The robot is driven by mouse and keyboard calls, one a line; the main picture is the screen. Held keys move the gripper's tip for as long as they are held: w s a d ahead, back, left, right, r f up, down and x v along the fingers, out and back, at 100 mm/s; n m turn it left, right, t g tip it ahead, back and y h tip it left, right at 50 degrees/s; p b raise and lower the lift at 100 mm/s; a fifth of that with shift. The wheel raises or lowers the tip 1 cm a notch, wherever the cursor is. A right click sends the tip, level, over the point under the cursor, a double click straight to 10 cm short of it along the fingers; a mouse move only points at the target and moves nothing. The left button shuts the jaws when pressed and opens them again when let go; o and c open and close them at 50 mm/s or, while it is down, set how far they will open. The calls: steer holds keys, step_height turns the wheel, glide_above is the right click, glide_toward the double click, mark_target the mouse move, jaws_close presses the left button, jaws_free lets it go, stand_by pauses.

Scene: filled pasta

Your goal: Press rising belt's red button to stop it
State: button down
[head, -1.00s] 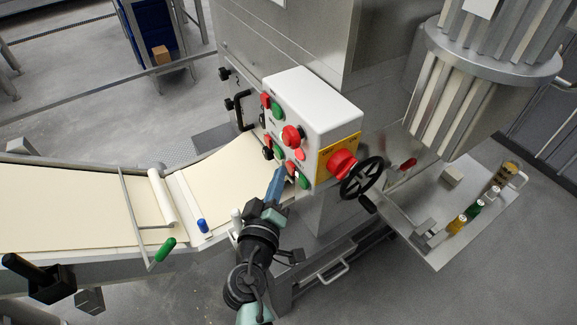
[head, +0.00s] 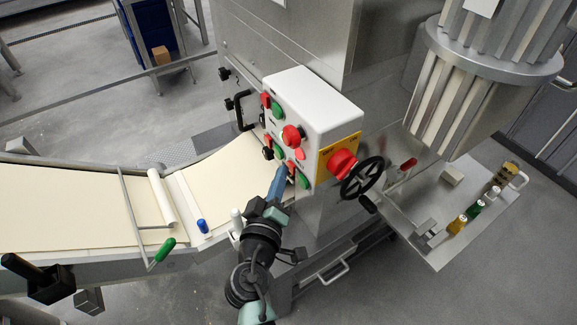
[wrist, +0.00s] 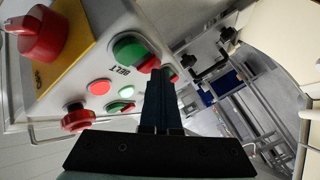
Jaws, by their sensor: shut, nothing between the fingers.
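The white control box (head: 318,98) carries several red and green buttons on its front face. In the wrist view, a green button (wrist: 128,48) sits beside a "BELT" label, and a red button (wrist: 149,65) lies right next to it, partly hidden by my fingers. My gripper (wrist: 160,72) is shut and empty, its tips at the box's lower front. In the head view, my gripper (head: 280,172) is just below a green button (head: 279,153). I cannot tell whether the tips touch the red button.
A large red emergency knob (head: 342,163) on a yellow plate is on the box's side, beside a black handwheel (head: 362,178). A red mushroom button (head: 291,135) stands out from the face. The cream belt (head: 70,205) runs in from the left. A metal tray (head: 440,252) is at right.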

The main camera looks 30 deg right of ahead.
steer(key=shift+a, duration=0.7)
steer(key=a+b, duration=0.2)
steer(key=a, duration=0.3)
steer(key=shift+s, duration=0.15)
stand_by(0.6)
